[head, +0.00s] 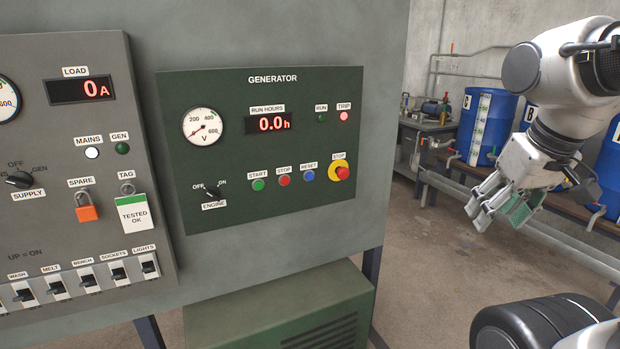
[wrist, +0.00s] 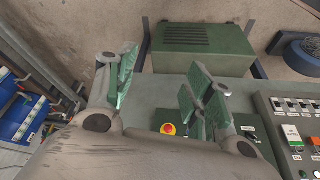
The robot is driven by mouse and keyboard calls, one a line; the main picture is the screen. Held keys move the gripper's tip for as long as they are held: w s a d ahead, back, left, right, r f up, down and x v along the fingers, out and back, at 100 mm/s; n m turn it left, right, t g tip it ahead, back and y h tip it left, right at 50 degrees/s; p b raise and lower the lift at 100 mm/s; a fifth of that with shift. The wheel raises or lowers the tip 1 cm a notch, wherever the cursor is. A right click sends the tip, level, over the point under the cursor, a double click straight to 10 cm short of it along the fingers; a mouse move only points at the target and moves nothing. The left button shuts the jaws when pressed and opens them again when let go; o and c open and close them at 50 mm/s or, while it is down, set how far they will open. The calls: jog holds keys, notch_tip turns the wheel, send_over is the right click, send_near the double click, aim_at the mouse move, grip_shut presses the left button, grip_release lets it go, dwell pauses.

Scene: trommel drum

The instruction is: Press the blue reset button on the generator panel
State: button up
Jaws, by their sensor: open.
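The blue reset button (head: 308,175) is on the dark green generator panel (head: 240,100), under the RESET label. It sits between the red stop button (head: 284,180) and the larger red emergency stop on a yellow base (head: 341,173). My gripper (head: 500,212) is open and empty, well to the right of the panel and apart from it. In the wrist view my open gripper (wrist: 160,88) spreads its green-padded fingers above the panel, which appears upside down. The emergency stop (wrist: 168,128) shows there between the fingers; I cannot make out the blue button in that view.
A green start button (head: 258,185) and engine switch (head: 212,194) are left of the stop button. A grey supply panel (head: 60,140) adjoins on the left. A green cabinet (head: 285,315) stands below. Blue barrels (head: 485,125) stand behind my arm. Floor between is clear.

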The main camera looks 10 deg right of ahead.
grip_shut()
dwell(1.2)
